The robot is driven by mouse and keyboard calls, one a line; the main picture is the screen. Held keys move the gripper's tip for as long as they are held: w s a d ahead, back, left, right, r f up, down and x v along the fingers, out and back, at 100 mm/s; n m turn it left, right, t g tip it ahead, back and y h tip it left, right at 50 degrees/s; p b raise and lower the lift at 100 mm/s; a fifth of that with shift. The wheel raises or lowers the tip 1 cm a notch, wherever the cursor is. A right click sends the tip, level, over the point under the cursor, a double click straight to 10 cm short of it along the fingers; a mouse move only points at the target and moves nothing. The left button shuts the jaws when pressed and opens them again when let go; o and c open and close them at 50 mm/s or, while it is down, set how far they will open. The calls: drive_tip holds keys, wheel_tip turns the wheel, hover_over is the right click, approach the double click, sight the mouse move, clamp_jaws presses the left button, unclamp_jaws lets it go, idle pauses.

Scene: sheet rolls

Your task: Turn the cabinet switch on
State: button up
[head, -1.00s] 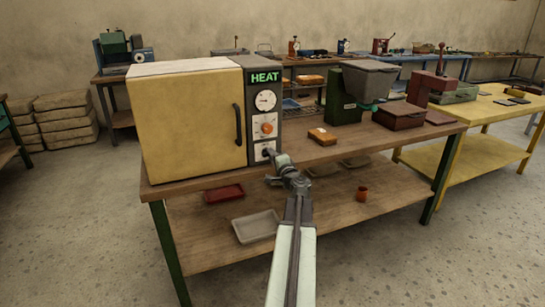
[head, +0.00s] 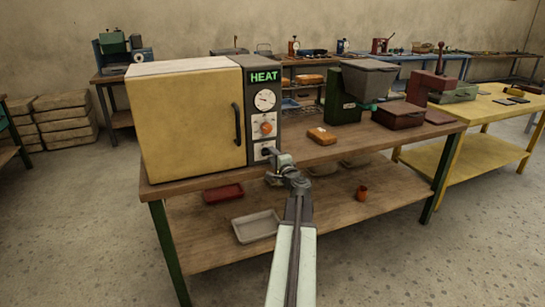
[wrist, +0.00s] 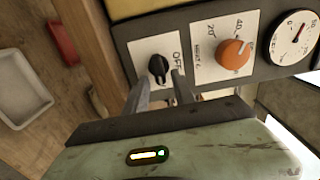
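The cabinet (head: 188,118) is a yellow box with a grey control panel at its right, on the wooden workbench. Its switch is a small black knob (wrist: 158,68) on a white plate marked OFF, low on the panel. In the head view the switch (head: 267,151) is partly hidden by my gripper (head: 275,161). In the wrist view my gripper (wrist: 160,84) has its two fingers apart, one on each side of the knob. I cannot tell whether they touch it.
An orange dial (wrist: 234,54) and a round gauge (wrist: 294,38) sit beside the switch. A green HEAT sign (head: 264,76) is lit above. The cabinet handle (head: 237,124) is left of the panel. An orange box (head: 322,136) lies right on the bench (head: 360,150).

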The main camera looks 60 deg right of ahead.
drive_tip(key=shift+a, duration=0.1)
drive_tip(key=v, duration=0.7)
drive_tip(key=shift+s+a, duration=0.2)
drive_tip(key=shift+s, duration=0.1)
